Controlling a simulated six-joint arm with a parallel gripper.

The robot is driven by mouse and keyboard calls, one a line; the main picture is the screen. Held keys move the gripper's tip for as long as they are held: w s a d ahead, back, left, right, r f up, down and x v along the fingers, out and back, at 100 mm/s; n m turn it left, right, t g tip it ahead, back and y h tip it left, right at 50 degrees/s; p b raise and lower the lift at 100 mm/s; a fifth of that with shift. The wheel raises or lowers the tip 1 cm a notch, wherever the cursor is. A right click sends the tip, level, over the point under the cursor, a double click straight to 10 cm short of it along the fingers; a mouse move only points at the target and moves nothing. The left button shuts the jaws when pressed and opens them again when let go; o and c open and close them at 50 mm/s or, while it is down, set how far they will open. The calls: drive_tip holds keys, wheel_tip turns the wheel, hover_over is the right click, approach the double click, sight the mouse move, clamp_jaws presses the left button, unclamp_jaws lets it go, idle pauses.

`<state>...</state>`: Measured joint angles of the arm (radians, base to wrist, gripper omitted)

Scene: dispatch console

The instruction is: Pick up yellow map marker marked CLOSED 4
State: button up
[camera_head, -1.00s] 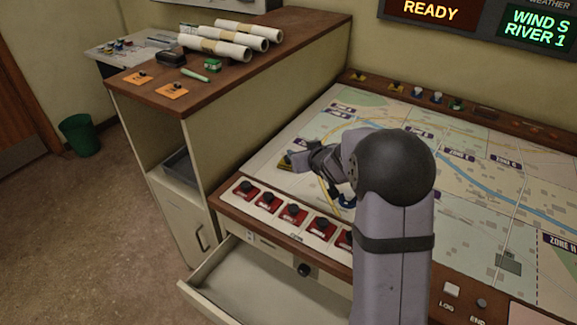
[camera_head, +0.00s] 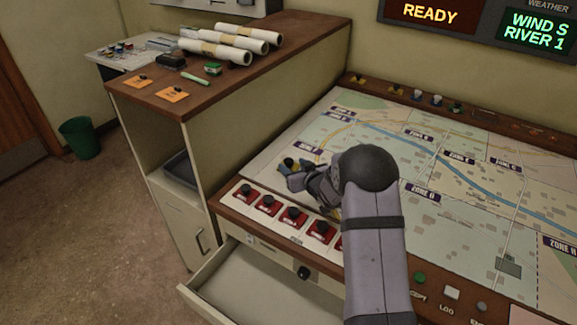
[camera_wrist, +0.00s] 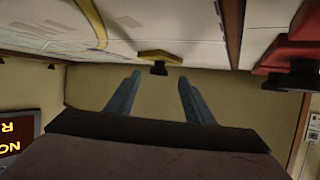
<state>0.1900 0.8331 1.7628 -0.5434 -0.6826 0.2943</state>
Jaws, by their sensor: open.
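A yellow map marker with a black knob (camera_wrist: 158,58) stands on the map near its left edge; its lettering cannot be read. In the head view the marker (camera_head: 289,162) is partly hidden by my gripper (camera_head: 294,168). In the wrist view my gripper (camera_wrist: 160,80) is open, with one blue finger on each side of the line to the knob. The marker sits just beyond the fingertips, roughly centred between them. I cannot tell whether the fingers touch it. Nothing is held.
A row of red markers with black knobs (camera_head: 293,215) lies along the console's front left edge; one red marker (camera_wrist: 290,55) is close by in the wrist view. A drawer (camera_head: 255,285) stands open below. A higher cabinet with paper rolls (camera_head: 230,43) rises to the left.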

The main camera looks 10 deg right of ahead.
sight(289, 161)
drive_tip(key=shift+p+x, duration=1.1)
drive_tip(key=shift+x, duration=1.75)
drive_tip(key=shift+d+r, duration=0.1)
drive_tip(key=c, duration=1.1)
